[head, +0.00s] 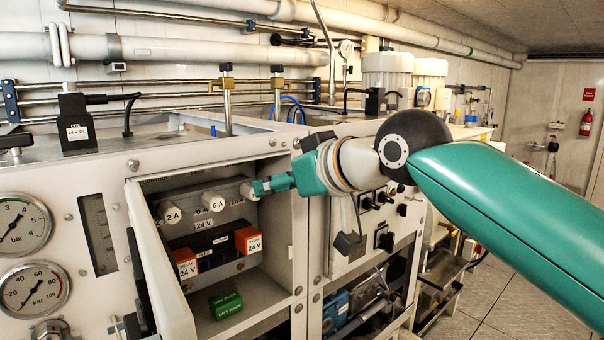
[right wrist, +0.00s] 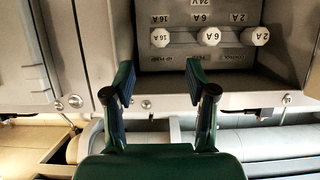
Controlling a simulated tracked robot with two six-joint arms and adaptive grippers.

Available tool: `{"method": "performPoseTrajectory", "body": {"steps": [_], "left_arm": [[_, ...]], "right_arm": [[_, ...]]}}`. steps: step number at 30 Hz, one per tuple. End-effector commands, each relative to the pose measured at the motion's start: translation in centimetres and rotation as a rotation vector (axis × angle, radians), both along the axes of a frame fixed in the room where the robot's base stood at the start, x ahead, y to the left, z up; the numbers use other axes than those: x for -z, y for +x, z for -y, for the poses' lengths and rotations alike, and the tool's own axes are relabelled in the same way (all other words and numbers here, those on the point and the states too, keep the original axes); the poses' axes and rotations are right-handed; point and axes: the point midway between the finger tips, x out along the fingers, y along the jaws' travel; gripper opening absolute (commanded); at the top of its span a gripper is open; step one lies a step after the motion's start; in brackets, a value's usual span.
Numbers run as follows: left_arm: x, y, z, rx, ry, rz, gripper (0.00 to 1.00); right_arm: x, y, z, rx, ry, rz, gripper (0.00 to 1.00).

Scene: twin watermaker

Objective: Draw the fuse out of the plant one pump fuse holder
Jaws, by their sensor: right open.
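Three white round fuse holders sit in a row in the open cabinet, marked 2 A (head: 170,214), 6 A (head: 213,201) and 16 A (head: 248,191). In the right wrist view, which is upside down, the 16 A holder (right wrist: 160,38), with small lettering that seems to read HP PUMP, lies ahead of the space between my fingertips. My right gripper (head: 262,187) is open and reaches in from the right; it also shows in the right wrist view (right wrist: 160,82). In the head view its tips overlap the 16 A holder's edge; contact cannot be told. My left gripper is out of view.
Orange 24 V relays (head: 247,240) and a dark terminal block (head: 213,245) sit below the holders. A green box (head: 226,305) lies on the cabinet floor. The cabinet's open door (head: 160,270) stands left, its side wall (head: 277,220) close right. Gauges (head: 22,224) are at far left.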

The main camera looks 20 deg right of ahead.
Motion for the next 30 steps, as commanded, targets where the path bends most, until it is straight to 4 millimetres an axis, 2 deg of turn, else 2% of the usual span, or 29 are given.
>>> {"method": "performPoseTrajectory", "body": {"steps": [6,13,18,27,28,30], "left_arm": [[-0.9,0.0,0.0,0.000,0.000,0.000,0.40],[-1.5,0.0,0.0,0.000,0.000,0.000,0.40],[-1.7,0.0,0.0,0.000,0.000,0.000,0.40],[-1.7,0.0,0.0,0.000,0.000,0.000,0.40],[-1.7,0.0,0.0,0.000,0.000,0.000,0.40],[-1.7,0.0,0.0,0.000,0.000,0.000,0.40]], "right_arm": [[1.6,4.0,-1.2,0.000,-0.001,-0.002,0.56],[2.9,7.0,-2.0,-0.001,-0.001,-0.001,0.56],[3.3,8.0,-2.2,-0.001,0.000,0.001,0.56],[3.4,8.2,-2.3,-0.002,0.000,0.002,0.56],[3.4,8.2,-2.3,-0.002,0.000,0.002,0.55],[3.4,8.2,-2.3,-0.002,0.000,0.002,0.43]]}}
